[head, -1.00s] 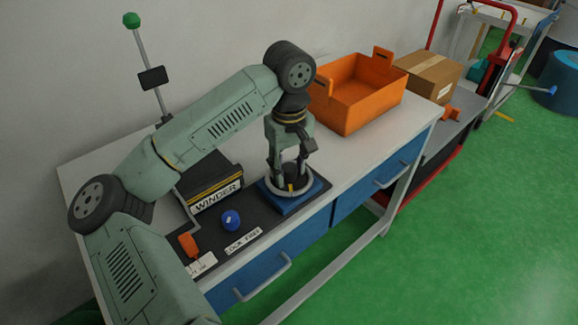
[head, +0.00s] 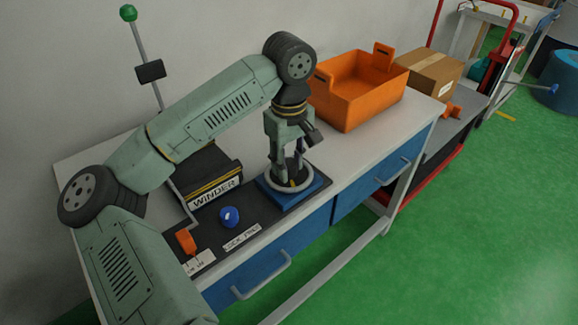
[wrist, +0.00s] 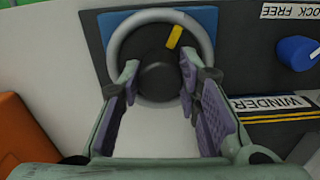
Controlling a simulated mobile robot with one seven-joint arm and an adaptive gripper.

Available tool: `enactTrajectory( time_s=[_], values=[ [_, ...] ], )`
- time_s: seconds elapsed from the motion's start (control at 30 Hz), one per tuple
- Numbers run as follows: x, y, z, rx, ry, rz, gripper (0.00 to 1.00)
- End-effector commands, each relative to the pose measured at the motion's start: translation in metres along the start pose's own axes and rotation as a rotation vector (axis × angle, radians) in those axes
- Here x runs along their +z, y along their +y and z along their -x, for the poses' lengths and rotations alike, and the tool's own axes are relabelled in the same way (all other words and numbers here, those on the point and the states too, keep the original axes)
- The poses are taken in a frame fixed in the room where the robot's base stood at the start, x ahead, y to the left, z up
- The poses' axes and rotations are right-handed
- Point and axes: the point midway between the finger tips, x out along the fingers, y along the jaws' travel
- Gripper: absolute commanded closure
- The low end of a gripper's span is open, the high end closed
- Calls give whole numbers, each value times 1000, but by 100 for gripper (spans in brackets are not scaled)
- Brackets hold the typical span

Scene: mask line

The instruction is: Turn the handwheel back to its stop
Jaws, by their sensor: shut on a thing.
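The handwheel (head: 272,180) is a grey ring with a dark hub, set on a blue base (head: 318,183) on the bench. Its rim (wrist: 160,15) and black hub (wrist: 157,78) show in the wrist view, with a yellow mark (wrist: 174,37) at the far side of the wheel. My gripper (head: 289,170) points down over the wheel. In the wrist view, my gripper's fingers (wrist: 160,72) sit either side of the hub, shut on the handwheel. The exact contact is partly hidden by the fingers.
A winder (head: 212,184) with a label and a blue knob (head: 229,216) stand left of the wheel. An orange handle (head: 186,241) is at the front left. An orange bin (head: 352,106) and a cardboard box (head: 429,74) stand to the right. The bench between wheel and bin is clear.

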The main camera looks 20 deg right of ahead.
Motion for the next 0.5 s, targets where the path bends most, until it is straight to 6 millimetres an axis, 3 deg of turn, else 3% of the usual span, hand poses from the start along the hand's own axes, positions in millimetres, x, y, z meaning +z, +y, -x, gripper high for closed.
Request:
enactTrajectory(
  time_s=[0.5],
  values=[
    [-1, 0, -4, 0, 3, 470, 97]
  ],
)
